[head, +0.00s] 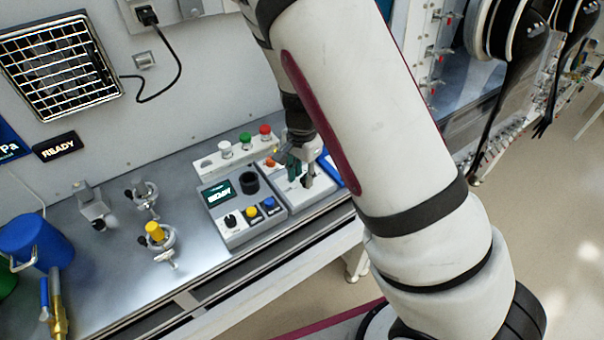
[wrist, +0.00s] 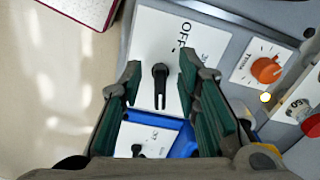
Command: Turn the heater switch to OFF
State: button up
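A black switch handle (wrist: 160,88) stands on a white plate in the wrist view, with OFF (wrist: 186,33) printed above and slightly right of it. I take it as the heater switch; no heater name is readable. Its round end is up in the picture and its forked end points down, away from OFF. My gripper (wrist: 160,72) is open, with one green-padded finger on each side of the handle and visible gaps to both. In the head view my gripper (head: 302,172) is over the right-hand panel, hiding the switch.
An orange knob (wrist: 267,70) sits right of the switch plate. A blue-framed panel (wrist: 183,142) lies below it, partly behind my fingers. In the head view, another panel with yellow and blue buttons (head: 252,212) stands to the left, and a row of coloured buttons (head: 245,139) behind.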

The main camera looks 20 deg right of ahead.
grip_shut()
jog(key=n, duration=0.3)
jog(key=shift+s+d+n, duration=0.15)
jog(key=shift+d+n, duration=0.1)
jog(key=shift+n, duration=0.05)
jog(key=shift+s+d+n, duration=0.1)
jog(key=shift+d+n, duration=0.05)
jog(key=shift+n, duration=1.65)
grip_release()
